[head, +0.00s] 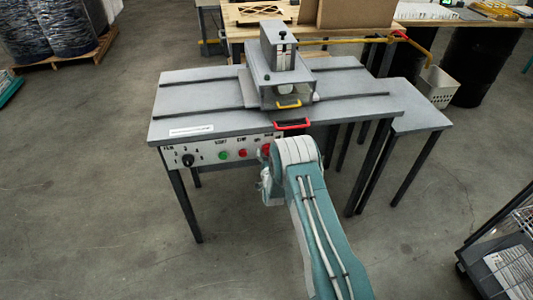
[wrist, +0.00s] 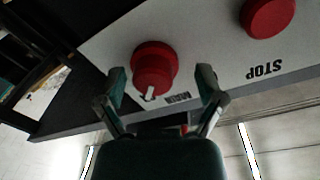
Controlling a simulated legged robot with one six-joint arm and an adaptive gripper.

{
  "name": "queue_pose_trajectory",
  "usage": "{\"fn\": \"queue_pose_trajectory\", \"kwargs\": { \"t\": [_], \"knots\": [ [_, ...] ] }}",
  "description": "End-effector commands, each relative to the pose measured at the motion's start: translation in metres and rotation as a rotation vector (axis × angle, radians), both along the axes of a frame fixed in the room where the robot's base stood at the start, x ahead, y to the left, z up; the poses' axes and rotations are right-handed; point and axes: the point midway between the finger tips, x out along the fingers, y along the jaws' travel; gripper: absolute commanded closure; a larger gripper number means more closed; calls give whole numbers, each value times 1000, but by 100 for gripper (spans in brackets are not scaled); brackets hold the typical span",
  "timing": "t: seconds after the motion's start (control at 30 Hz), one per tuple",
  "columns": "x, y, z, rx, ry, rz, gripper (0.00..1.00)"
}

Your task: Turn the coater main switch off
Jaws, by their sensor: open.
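The main switch is a red round knob (wrist: 153,60) with a white pointer mark at its lower edge, beside a small upside-down label that seems to read MAIN. In the wrist view my gripper (wrist: 161,80) is open, with one fingertip on each side of the knob. I cannot tell whether either finger touches it. In the head view the switch (head: 266,149) shows only partly, at the right end of the coater's front panel (head: 205,158). My gripper there is mostly hidden by my wrist.
A red stop button (wrist: 268,15) sits close by on the same panel. A green start button (head: 222,155) and a black selector knob (head: 187,160) are farther left. The grey coater table (head: 215,105) overhangs the panel. Open floor lies in front.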

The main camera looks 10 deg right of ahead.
Motion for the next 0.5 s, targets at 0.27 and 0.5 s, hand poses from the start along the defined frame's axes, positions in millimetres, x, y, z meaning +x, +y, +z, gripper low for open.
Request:
{"fn": "queue_pose_trajectory", "kwargs": {
  "t": [0.27, 0.5],
  "knots": [
    [9, -3, 0, 2, 1, 0, 12],
    [9, -1, 0, 0, 1, 0, 62]
  ]
}}
